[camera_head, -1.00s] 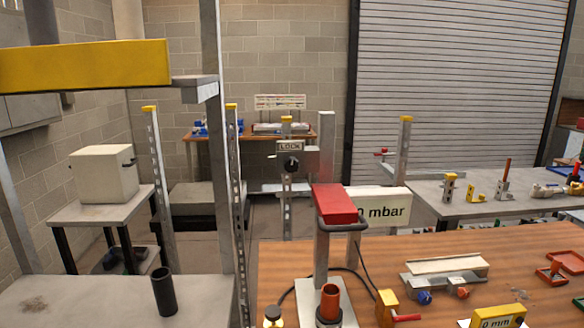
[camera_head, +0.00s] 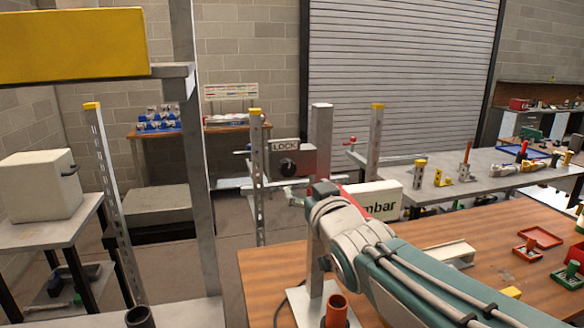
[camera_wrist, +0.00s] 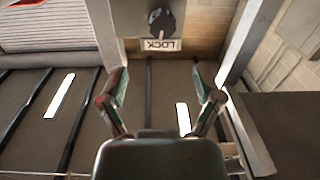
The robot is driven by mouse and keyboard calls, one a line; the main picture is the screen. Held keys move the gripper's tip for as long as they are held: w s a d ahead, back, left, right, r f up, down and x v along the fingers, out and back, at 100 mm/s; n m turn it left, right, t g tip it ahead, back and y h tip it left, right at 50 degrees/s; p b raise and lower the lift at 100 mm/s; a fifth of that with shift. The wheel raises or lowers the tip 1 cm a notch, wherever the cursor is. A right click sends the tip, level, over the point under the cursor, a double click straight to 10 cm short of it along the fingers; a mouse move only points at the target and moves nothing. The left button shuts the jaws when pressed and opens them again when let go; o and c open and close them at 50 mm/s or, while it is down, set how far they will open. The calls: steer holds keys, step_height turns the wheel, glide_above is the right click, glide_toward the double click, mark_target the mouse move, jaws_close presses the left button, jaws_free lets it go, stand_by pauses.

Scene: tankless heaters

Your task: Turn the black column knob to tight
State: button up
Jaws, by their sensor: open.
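The black knob (camera_head: 288,168) sits on the front of a grey block on a metal column, below a LOCK plate (camera_head: 285,145). In the wrist view the picture is upside down, so the knob (camera_wrist: 162,22) shows at the top, above the inverted LOCK plate (camera_wrist: 160,45). My gripper (camera_wrist: 160,88) is open and empty, its two fingers spread wide below the plate in that view, apart from the knob. In the head view my arm reaches in from the lower right and its end is small and partly hidden near the column, below the knob.
A white mbar sign (camera_head: 380,200) stands just right of my arm. Slotted posts (camera_head: 258,175) and a yellow-topped frame (camera_head: 75,42) stand to the left.

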mark_target(289, 171)
steer(key=x, duration=0.9)
steer(key=shift+a+f, duration=0.15)
steer(key=shift+a, duration=0.2)
steer(key=shift+w, duration=0.7)
steer(key=c, duration=1.2)
